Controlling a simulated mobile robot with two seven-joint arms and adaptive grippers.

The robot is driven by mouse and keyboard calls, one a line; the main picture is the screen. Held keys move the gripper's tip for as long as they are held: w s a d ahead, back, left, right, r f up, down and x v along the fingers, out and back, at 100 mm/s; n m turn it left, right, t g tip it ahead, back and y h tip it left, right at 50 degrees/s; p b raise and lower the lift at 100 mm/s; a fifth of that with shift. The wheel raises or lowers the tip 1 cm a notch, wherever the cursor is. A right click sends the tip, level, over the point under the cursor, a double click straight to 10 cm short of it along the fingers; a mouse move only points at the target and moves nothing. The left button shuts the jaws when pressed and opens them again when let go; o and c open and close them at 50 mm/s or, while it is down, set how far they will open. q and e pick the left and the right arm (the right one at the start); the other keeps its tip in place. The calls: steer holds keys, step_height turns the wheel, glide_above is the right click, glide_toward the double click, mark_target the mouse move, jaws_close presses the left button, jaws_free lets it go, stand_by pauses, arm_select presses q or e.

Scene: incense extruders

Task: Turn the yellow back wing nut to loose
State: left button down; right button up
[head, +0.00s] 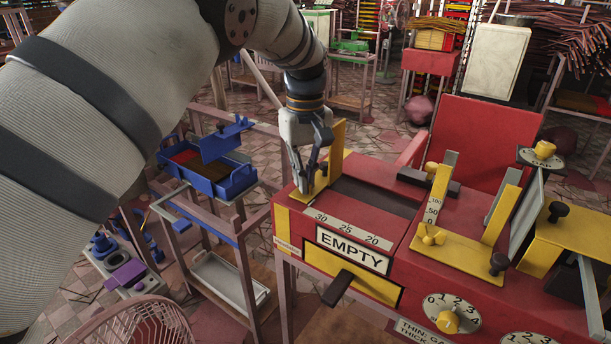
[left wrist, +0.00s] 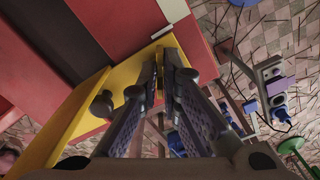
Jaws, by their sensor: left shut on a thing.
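My left gripper (head: 308,188) reaches down from above to the yellow upright bracket (head: 337,150) at the left end of the red machine. Its fingers are close together. In the left wrist view, the fingertips (left wrist: 163,68) meet at the bracket's yellow plate (left wrist: 88,108), with a small yellow piece (left wrist: 159,84) between them. This looks like the yellow wing nut, mostly hidden by the fingers; its turn angle cannot be told. My right gripper is not in view.
The red machine (head: 345,223) has an "EMPTY" sign (head: 352,248) and a dark lever (head: 338,287) at its front. A blue tray (head: 226,182) stands on a stand to the left. Yellow posts and black knobs rise at the right.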

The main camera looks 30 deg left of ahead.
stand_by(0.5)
arm_select(q)
steer(key=c, duration=1.8)
jaws_free()
step_height(320, 180, up, 12)
